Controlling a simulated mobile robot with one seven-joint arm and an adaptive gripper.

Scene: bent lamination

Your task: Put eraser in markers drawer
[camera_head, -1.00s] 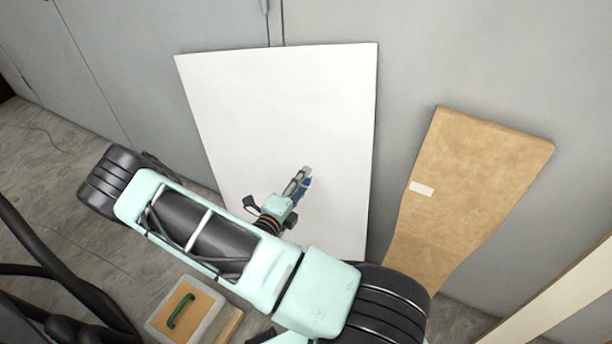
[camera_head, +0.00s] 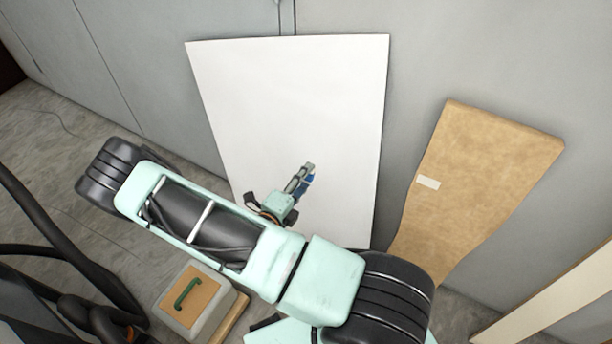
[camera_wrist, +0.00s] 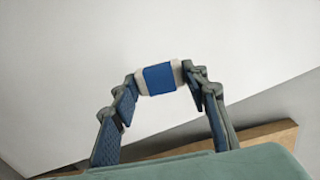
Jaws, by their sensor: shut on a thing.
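The eraser (camera_wrist: 159,78) is white with a blue band and sits between the two fingers of my gripper (camera_wrist: 160,80) in the wrist view. Both fingertips touch its ends. In the head view my gripper (camera_head: 304,180) is in front of the white board, with a small blue part of the eraser (camera_head: 308,178) showing beside the fingers.
A large white board (camera_head: 300,95) leans against the grey wall. Dark hoses (camera_head: 60,270) are at the left.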

